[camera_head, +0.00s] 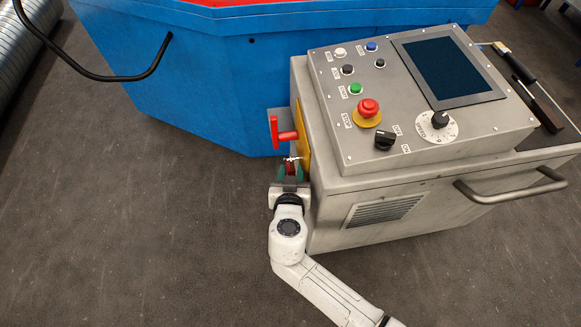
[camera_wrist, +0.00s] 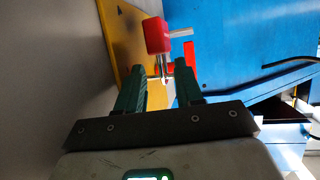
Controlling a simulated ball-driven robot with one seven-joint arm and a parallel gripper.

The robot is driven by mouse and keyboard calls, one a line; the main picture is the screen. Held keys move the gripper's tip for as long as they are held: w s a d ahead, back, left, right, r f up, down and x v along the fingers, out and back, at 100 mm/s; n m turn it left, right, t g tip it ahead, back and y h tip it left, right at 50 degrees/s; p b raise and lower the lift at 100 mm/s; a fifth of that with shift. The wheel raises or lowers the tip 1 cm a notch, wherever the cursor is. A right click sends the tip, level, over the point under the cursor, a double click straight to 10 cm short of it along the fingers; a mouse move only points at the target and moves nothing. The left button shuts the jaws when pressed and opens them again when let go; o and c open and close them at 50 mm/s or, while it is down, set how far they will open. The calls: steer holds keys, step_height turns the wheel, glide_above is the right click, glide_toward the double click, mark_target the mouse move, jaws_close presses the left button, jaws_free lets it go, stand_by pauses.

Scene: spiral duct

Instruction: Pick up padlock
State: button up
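The padlock (camera_wrist: 157,36) has a red body and a silvery metal part below it in the wrist view. In the head view a small dark red piece, apparently the padlock (camera_head: 290,168), shows at the cabinet's left side, largely hidden by my gripper. My gripper (camera_head: 291,172) reaches up to it from below in the picture. In the wrist view its two green fingers (camera_wrist: 167,76) stand apart, with the metal part near and between their tips. No firm contact shows.
A red switch handle (camera_head: 285,134) on a yellow plate (camera_head: 302,138) sits just above the gripper. The grey control cabinet (camera_head: 390,200) is close on the right. A blue machine (camera_head: 210,80) stands behind. Open floor (camera_head: 150,230) lies to the left.

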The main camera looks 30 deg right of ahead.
steer(key=shift+w+d+f, duration=0.25)
steer(key=shift+w, duration=0.15)
jaws_close()
steer(key=shift+r, duration=0.1)
